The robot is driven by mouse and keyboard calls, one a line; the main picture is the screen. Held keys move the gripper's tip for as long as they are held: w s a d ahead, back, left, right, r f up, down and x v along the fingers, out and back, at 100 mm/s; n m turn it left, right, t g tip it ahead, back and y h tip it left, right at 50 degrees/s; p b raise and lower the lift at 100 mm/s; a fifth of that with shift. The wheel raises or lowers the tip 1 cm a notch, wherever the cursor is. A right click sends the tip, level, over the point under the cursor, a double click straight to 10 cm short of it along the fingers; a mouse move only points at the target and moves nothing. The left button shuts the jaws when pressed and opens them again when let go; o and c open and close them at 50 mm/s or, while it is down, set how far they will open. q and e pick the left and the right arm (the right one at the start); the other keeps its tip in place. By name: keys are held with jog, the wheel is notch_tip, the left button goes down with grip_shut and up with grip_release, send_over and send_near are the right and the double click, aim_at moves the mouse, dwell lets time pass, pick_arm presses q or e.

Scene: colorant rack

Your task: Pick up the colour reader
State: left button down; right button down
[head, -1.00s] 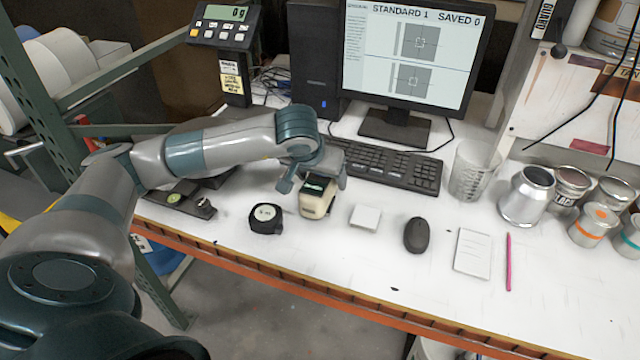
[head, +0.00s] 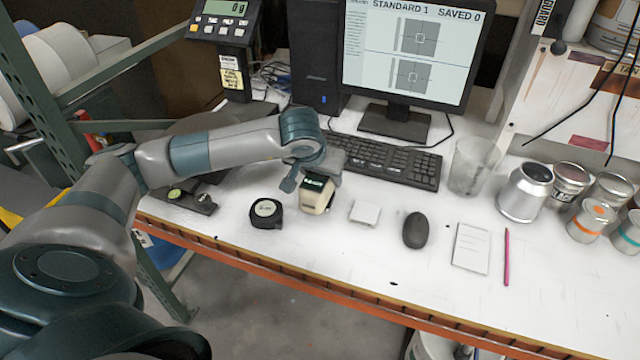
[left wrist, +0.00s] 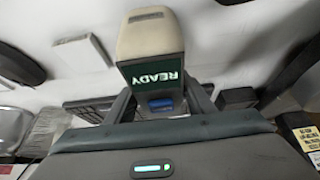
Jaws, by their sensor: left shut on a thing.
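The colour reader (head: 314,198) is a small cream block with a dark green screen. In the head view it is on or just above the white bench, between the tape measure and the white tile. In the left wrist view the colour reader (left wrist: 151,38) shows its screen reading READY, upside down. My left gripper (head: 318,175) is shut on it from behind; in the left wrist view the fingers (left wrist: 158,104) flank its lower end. Whether its base touches the bench is hard to tell. My right gripper is not in view.
A black tape measure (head: 266,213) stands close on the left. A white tile (head: 365,212) and a dark mouse (head: 416,230) are on the right. The keyboard (head: 385,160) and monitor (head: 408,50) are behind. The bench's orange front edge (head: 300,282) is near.

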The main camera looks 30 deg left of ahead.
pick_arm(q)
jog(key=shift+r, duration=0.2)
